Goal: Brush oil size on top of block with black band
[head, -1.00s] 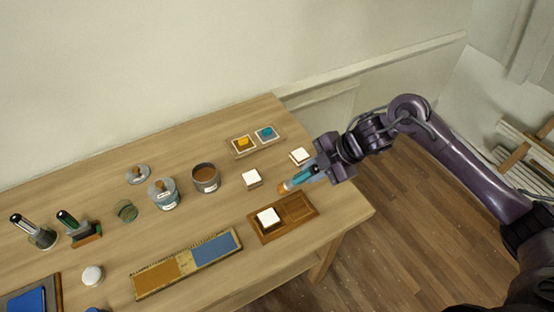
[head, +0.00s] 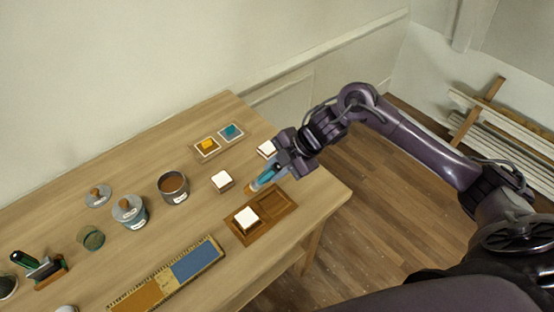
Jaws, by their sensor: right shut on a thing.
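My right gripper (head: 284,164) is shut on a brush (head: 265,178) with a teal handle and a tan tip. The brush slants down to the left, its tip close to the back edge of the wooden tray (head: 277,202). One white-topped block (head: 246,217) sits in the tray's left compartment. A second white-topped block (head: 222,181) stands on the table left of the brush tip. A third (head: 267,149) is behind the gripper, partly hidden by it. The bands on the blocks are too small to tell apart. The labelled pot with brown contents (head: 173,186) stands open. My left gripper is out of view.
A two-colour board (head: 170,275) lies in front. A small tray with yellow and blue squares (head: 206,150) is at the back. The tray's right compartment is empty.

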